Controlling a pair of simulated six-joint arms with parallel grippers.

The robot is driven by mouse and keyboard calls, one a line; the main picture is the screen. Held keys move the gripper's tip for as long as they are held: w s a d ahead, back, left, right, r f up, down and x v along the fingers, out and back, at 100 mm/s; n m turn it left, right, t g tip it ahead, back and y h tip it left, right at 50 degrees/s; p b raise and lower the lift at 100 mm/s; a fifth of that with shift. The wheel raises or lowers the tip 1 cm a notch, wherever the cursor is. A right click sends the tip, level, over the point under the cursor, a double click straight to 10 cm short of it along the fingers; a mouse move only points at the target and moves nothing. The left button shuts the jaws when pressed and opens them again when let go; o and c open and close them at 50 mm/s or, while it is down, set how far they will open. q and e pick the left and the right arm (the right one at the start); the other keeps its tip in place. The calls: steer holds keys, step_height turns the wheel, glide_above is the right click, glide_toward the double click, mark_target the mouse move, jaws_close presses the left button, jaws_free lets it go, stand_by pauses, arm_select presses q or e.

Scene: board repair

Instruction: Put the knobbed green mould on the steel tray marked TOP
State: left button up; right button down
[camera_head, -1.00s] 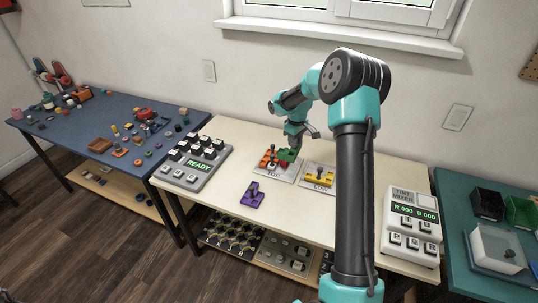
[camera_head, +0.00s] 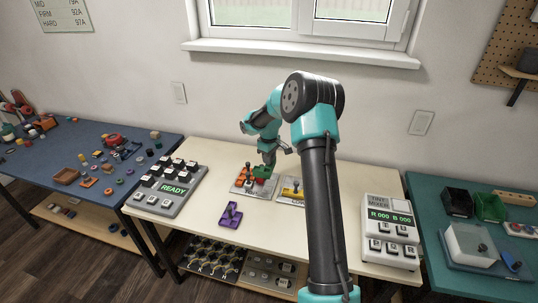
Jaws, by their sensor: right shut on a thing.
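The green mould (camera_head: 263,172) is at the back right of the left steel tray (camera_head: 239,190), beside an orange-red mould (camera_head: 243,178). The tray's lettering is too small to read surely. My right gripper (camera_head: 267,164) points down from above and is shut on the green mould. Its fingers hide the knob, and I cannot tell whether the mould touches the tray. A second steel tray (camera_head: 308,199) with a yellow mould (camera_head: 292,188) lies to the right. My left gripper is not in view.
A purple knobbed mould (camera_head: 231,214) lies on the cream table in front of the trays. A grey READY keypad (camera_head: 165,188) stands at left, a white tint mixer (camera_head: 391,229) at right. A blue table (camera_head: 75,150) with many small parts is further left.

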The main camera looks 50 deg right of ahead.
mark_target(269, 169)
steer(key=shift+f, duration=3.3)
steer(key=shift+f, duration=0.5)
steer(key=c, duration=0.9)
jaws_free()
steer(key=shift+r, duration=0.1)
step_height(269, 169, up, 17)
steer(key=shift+r, duration=0.1)
